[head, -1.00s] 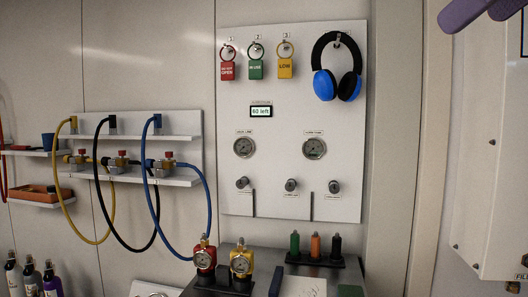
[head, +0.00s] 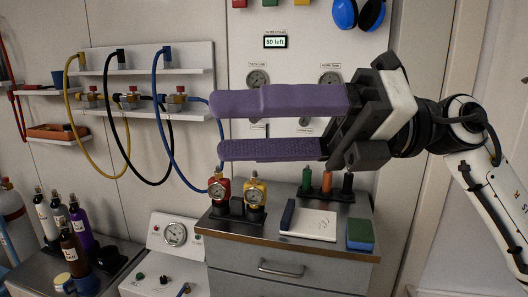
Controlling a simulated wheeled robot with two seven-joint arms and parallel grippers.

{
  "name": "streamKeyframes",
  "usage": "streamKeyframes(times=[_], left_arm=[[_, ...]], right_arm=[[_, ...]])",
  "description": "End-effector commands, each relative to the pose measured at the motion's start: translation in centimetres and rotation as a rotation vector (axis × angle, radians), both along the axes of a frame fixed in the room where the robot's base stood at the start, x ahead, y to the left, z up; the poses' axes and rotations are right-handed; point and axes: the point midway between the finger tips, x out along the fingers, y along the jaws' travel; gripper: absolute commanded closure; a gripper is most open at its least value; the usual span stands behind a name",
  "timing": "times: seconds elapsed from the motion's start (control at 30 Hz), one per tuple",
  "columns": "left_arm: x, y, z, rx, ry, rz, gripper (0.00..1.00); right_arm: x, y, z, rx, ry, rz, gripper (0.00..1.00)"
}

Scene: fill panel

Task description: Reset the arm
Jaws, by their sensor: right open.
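My right gripper (head: 222,127) has two long purple fingers. It reaches in from the right and points left, level, in front of the wall panel (head: 303,60). The fingers are apart and nothing is between them. They hide part of the panel's gauges and knobs. My left gripper is not in view.
Yellow, black and blue (head: 155,120) hoses hang at left. Several bottles (head: 72,250) stand at lower left. The floor is not visible.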

Motion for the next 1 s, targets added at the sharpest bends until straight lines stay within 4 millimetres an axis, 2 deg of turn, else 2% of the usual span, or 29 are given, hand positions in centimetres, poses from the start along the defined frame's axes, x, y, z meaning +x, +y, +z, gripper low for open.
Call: streamKeyframes(times=[0.03, 0.13, 0.27, 0.37, 0.47, 0.5, 0.57, 0.6, 0.67, 0.7, 0.77, 0.8, 0.87, 0.9, 0.97, 1.0], left_arm=[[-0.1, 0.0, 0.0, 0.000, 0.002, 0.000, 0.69], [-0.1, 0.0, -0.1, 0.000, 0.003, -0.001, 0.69], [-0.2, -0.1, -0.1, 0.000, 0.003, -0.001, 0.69], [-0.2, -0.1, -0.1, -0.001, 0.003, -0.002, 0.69], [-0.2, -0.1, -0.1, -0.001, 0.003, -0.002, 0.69], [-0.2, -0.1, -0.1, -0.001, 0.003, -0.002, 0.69], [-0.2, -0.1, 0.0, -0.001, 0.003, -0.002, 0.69], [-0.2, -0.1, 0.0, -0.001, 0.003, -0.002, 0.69], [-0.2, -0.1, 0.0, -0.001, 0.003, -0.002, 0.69], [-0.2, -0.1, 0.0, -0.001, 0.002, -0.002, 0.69], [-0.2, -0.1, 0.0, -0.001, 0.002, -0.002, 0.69], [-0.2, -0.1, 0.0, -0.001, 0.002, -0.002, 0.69], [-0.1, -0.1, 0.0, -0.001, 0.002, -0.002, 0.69], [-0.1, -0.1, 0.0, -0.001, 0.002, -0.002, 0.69], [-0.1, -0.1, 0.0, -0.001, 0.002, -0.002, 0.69], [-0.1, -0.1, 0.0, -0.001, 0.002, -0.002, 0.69]], right_arm=[[0.6, 0.1, -0.9, 0.103, 0.114, 0.013, 0.41], [2.5, -0.6, -2.1, 0.303, 0.324, -0.002, 0.41], [6.2, -2.8, -5.4, 0.546, 0.615, -0.075, 0.41], [9.3, -5.1, -9.8, 0.718, 0.849, -0.173, 0.41], [11.9, -7.8, -16.2, 0.869, 1.090, -0.306, 0.41], [12.6, -8.8, -19.0, 0.920, 1.181, -0.363, 0.41], [13.1, -10.2, -23.3, 0.985, 1.308, -0.450, 0.41], [13.2, -11.1, -26.3, 1.021, 1.390, -0.509, 0.41], [12.8, -12.3, -30.7, 1.068, 1.508, -0.600, 0.41], [12.4, -13.1, -33.7, 1.095, 1.582, -0.660, 0.41], [11.2, -14.1, -38.1, 1.128, 1.693, -0.751, 0.41], [10.2, -14.7, -40.9, 1.146, 1.764, -0.811, 0.41], [8.3, -15.6, -45.0, 1.166, 1.866, -0.905, 0.41], [6.8, -16.0, -47.7, 1.177, 1.934, -0.966, 0.41], [4.2, -16.6, -51.5, 1.187, 2.033, -1.060, 0.41], [2.3, -17.0, -53.8, 1.189, 2.096, -1.121, 0.41]])
